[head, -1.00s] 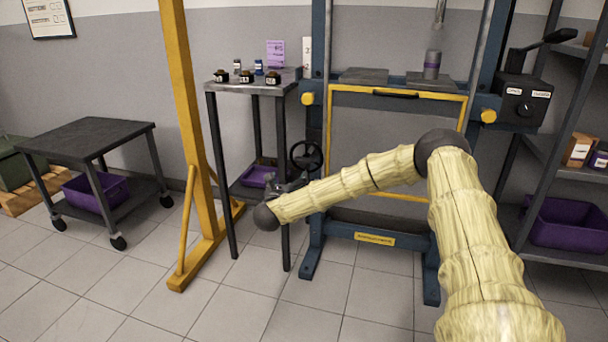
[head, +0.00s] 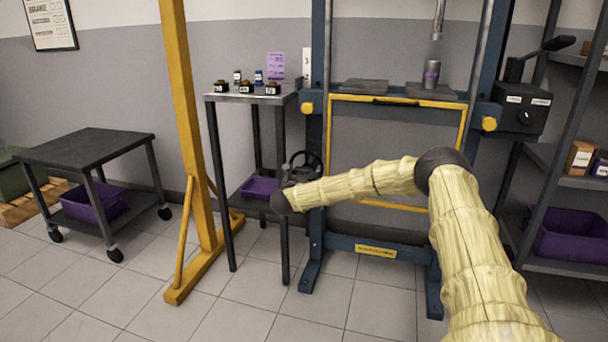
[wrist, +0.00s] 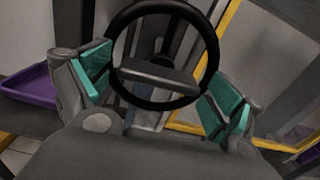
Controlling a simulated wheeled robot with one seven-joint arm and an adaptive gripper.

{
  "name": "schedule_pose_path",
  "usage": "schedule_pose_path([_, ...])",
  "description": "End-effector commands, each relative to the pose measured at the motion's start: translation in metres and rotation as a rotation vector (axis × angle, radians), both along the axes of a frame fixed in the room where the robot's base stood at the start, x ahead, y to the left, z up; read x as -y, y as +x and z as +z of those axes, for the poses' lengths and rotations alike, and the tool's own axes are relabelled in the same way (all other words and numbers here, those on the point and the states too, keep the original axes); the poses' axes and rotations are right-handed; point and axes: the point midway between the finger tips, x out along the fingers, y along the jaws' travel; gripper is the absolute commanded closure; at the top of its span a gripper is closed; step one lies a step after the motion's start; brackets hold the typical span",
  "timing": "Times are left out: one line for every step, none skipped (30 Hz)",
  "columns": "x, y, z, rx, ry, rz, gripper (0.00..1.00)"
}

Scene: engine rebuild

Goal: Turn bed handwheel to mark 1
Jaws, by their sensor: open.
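The bed handwheel is a black ring on the left post of the blue press. In the wrist view the handwheel (wrist: 207,52) fills the upper middle, with a dark crossbar across it. My gripper (wrist: 152,92) is open, one teal-padded finger on each side of the wheel's lower part. I cannot tell whether either finger touches the rim. In the head view the handwheel (head: 313,158) is partly hidden behind my gripper (head: 298,168). No mark numbers are legible on the wheel.
The press has a yellow-edged frame (head: 463,130). A side table (head: 222,97) with small jars stands left of it, beside a yellow post (head: 184,120). A purple bin (head: 258,187) sits on its lower shelf. A control box (head: 520,105) is at the right.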

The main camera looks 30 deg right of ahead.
Motion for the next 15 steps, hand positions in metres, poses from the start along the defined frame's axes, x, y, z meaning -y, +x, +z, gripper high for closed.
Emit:
schedule_pose_path([0.0015, 0.0015, -0.0004, 0.0, 0.0, 0.0, 0.07])
schedule_pose_path([0.0023, 0.0021, -0.0003, 0.0, 0.0, 0.0, 0.07])
schedule_pose_path([0.003, 0.0027, -0.0002, 0.0, 0.0, 0.0, 0.07])
schedule_pose_path([0.0034, 0.003, -0.0001, 0.0, 0.0, 0.001, 0.07])
schedule_pose_path([0.0035, 0.0033, 0.0, 0.0, 0.0, 0.001, 0.07])
schedule_pose_path([0.0037, 0.0033, 0.0, 0.0, 0.0, 0.001, 0.07])
schedule_pose_path([0.0037, 0.0033, 0.0001, 0.0, 0.0, 0.001, 0.07])
schedule_pose_path([0.0037, 0.0033, 0.0001, 0.0, 0.0, 0.001, 0.07])
schedule_pose_path([0.0035, 0.0033, 0.0, 0.0, 0.0, 0.001, 0.07])
schedule_pose_path([0.0036, 0.0032, 0.0, 0.0, 0.0, 0.001, 0.07])
schedule_pose_path([0.0036, 0.0032, 0.0, 0.0, 0.0, 0.001, 0.07])
schedule_pose_path([0.0035, 0.0031, 0.0, 0.0, 0.0, 0.001, 0.13])
schedule_pose_path([0.0035, 0.0031, 0.0, 0.0, 0.0, 0.001, 0.18])
schedule_pose_path([0.0035, 0.0031, 0.0, 0.0, 0.0, 0.001, 0.24])
schedule_pose_path([0.0035, 0.0031, 0.0, 0.0, 0.0, 0.001, 0.31])
